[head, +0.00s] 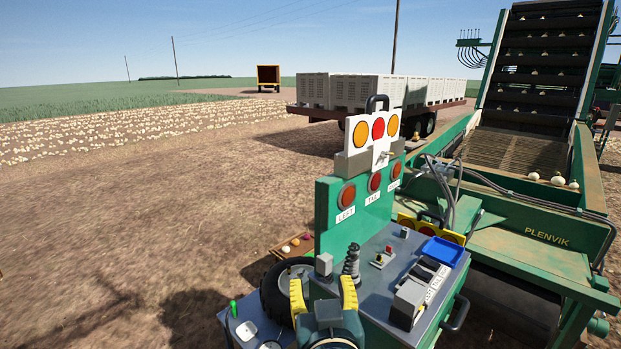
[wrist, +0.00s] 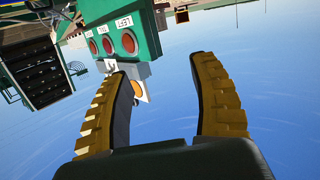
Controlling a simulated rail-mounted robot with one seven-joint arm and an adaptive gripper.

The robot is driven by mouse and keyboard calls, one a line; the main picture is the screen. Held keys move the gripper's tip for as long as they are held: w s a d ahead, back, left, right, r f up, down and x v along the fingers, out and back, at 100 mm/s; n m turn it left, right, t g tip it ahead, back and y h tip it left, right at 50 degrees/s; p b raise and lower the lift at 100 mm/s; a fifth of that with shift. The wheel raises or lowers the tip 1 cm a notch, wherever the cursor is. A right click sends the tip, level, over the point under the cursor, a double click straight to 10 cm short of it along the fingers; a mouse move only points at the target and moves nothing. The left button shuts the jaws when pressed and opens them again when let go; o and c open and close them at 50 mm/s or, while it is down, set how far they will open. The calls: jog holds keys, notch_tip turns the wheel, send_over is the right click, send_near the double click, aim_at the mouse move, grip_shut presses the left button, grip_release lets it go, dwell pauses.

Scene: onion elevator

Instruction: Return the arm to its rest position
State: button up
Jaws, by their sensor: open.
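My gripper (head: 323,297) is at the bottom middle of the head view, with yellow ridged fingers spread apart. It is in front of the grey control desk (head: 376,262) and the green lamp panel (head: 327,217). In the wrist view my gripper (wrist: 168,97) is open and nothing is between its fingers. The wrist view is upside down and shows mostly sky behind the fingers. The lamp panel (wrist: 150,40) with red lamps shows at its top, behind the left finger.
A white lamp board (head: 367,134) stands on the panel. A blue tray (head: 442,251) and several switches sit on the desk. A black wheel (head: 283,285) is left of my gripper. The green elevator (head: 543,235) stands at right. Open soil (head: 130,230) lies at left.

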jog(key=s+d+r+m+t+h+p, duration=0.1)
jog(key=s+d+r+t, duration=0.2)
jog(key=s+r, duration=0.5)
jog(key=s+d+r+t+h+p, duration=0.1)
jog(key=s+d+r+t, duration=0.15)
jog(key=s+r, duration=0.55)
notch_tip(320, 180, up, 13)
jog(key=s+p, duration=0.1)
jog(key=p, duration=1.4)
jog(key=shift+a+r+m+t+y, duration=0.15)
jog(key=shift+a+m+t+y, duration=0.15)
jog(key=shift+t+y, duration=0.1)
